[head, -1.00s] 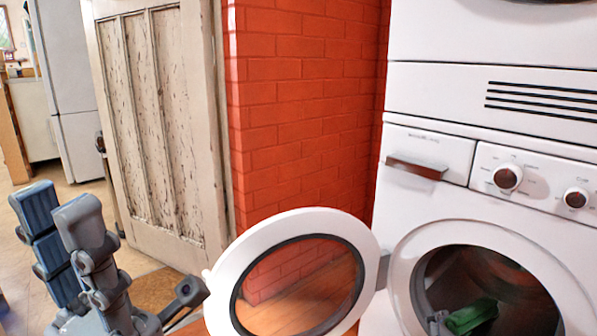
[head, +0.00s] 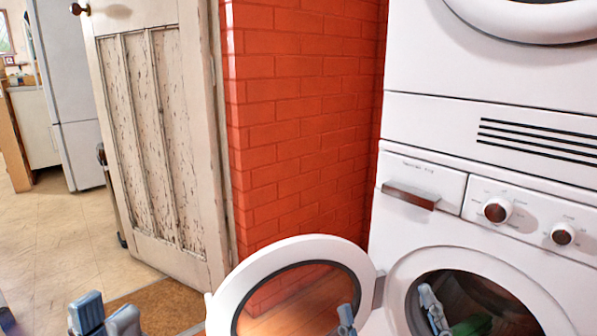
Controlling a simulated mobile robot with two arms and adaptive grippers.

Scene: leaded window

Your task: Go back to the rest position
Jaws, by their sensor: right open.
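My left gripper (head: 105,306) is at the lower left edge, well left of the washer door. Two blue-grey fingers show close together, cut off by the bottom edge; I cannot tell how far apart they are. My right gripper (head: 386,299) is low in front of the washing machine. One finger shows over the round door and the other in front of the drum opening, so it is open. Its arm is hidden below the frame. A green item (head: 470,325) lies in the drum, partly cut off; the fingers seem apart from it.
The white washing machine (head: 400,235) has its round door (head: 231,276) swung open to the left. A second white appliance (head: 430,60) is stacked above. A red brick wall (head: 300,130) and a worn wooden door (head: 150,140) stand behind. The tiled floor at left (head: 60,230) is clear.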

